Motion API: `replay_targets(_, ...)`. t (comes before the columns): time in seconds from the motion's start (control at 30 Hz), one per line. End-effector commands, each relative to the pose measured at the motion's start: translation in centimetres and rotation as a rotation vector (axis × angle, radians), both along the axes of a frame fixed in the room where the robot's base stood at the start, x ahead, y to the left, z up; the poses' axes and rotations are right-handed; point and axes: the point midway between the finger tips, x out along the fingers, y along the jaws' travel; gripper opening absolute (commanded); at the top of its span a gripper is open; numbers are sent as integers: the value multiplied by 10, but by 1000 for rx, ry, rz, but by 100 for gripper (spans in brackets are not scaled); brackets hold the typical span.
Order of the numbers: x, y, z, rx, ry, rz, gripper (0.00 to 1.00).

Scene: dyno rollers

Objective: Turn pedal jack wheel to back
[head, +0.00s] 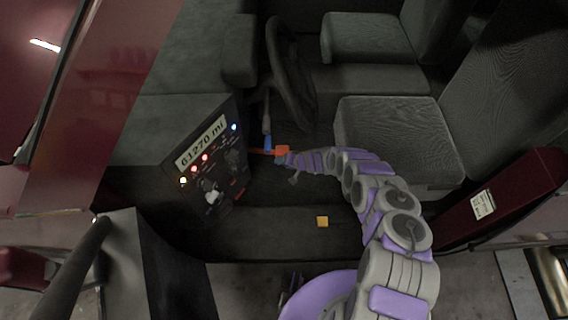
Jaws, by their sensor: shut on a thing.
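The pedal jack shows in the head view as a small orange and blue device in the footwell, below the steering wheel. Its blue part (268,143) stands upright at the lower end of a grey rod. An orange bar runs beside it to an orange block, which I take to be the pedal jack wheel (282,150). My gripper (283,158) reaches in from the right and is shut at this orange end. The fingers are small and partly blend with it, so the exact grip and the wheel's angle cannot be made out.
A dark panel (212,165) with lit lamps and a mileage display stands left of my gripper. The steering wheel (288,75) is above and the seat (395,135) is to the right. A yellow block (322,221) lies on the dark floor. The red door frame (510,200) is at right.

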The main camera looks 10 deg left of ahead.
Motion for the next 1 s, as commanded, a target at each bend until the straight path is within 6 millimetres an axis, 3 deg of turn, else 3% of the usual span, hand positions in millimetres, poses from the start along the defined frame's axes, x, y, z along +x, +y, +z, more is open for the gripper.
replay_targets(0.37, -1, -2, -2, 0, 3, -2, 24)
replay_targets(0.4, -1, -2, -2, -1, 3, -1, 56)
replay_targets(0.6, -1, -2, -1, 0, 3, -2, 76)
replay_targets(0.67, 0, -1, -1, 0, 2, -1, 80)
replay_targets(1.0, 0, -3, 2, 0, 2, -2, 80)
